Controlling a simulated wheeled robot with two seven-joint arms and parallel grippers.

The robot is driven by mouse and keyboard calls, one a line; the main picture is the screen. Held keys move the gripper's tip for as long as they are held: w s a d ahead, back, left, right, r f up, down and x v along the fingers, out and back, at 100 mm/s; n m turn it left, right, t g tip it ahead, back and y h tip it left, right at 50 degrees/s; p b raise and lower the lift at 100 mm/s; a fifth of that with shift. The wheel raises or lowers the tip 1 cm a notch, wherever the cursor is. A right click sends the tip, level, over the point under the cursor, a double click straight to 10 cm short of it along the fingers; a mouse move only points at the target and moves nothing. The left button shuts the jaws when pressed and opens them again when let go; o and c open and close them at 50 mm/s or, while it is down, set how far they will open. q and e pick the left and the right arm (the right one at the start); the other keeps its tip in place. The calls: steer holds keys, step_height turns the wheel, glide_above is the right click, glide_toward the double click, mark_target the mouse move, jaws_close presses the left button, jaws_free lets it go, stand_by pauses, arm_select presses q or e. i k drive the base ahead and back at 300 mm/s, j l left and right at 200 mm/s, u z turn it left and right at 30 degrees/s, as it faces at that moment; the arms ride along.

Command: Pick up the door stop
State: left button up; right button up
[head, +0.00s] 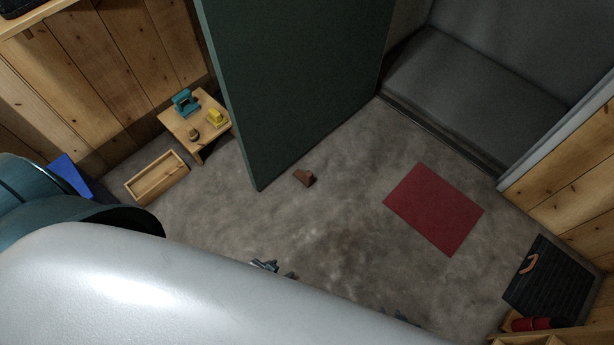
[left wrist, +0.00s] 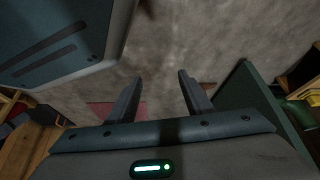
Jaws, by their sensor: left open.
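The door stop (head: 304,177) is a small brown wedge lying on the grey floor, close to the lower edge of the green door. My left gripper (head: 272,268) shows just past my pale arm in the head view, apart from the door stop and below it in the picture. In the left wrist view the left gripper (left wrist: 160,78) is open, with nothing between its fingers. A small brown patch beside its right finger may be the door stop, mostly hidden. My right gripper (head: 400,315) barely shows over my arm's edge; its jaws cannot be made out.
The green door (head: 310,80) stands open beside the door stop. A red mat (head: 434,208) lies to the right. A low wooden table (head: 181,124) and a wooden tray (head: 157,178) stand left. A black panel (head: 555,280) is at right. Floor around the door stop is clear.

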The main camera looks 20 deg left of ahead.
mark_target(306, 179)
steer(key=i+l+u, duration=0.1)
steer(key=u, duration=0.3)
steer(key=i+l+u, duration=0.15)
steer(key=u, duration=0.25)
steer(key=i+l+u, duration=0.25)
steer(key=i+l, duration=0.2)
steer(key=l, duration=0.25)
steer(key=i+l+u, duration=0.15)
steer(key=l, duration=0.25)
steer(key=i+l, duration=0.15)
steer(key=l, duration=0.15)
steer(key=i+l, duration=0.15)
steer(key=l, duration=0.15)
steer(key=i+l, duration=0.2)
steer(key=l, duration=0.05)
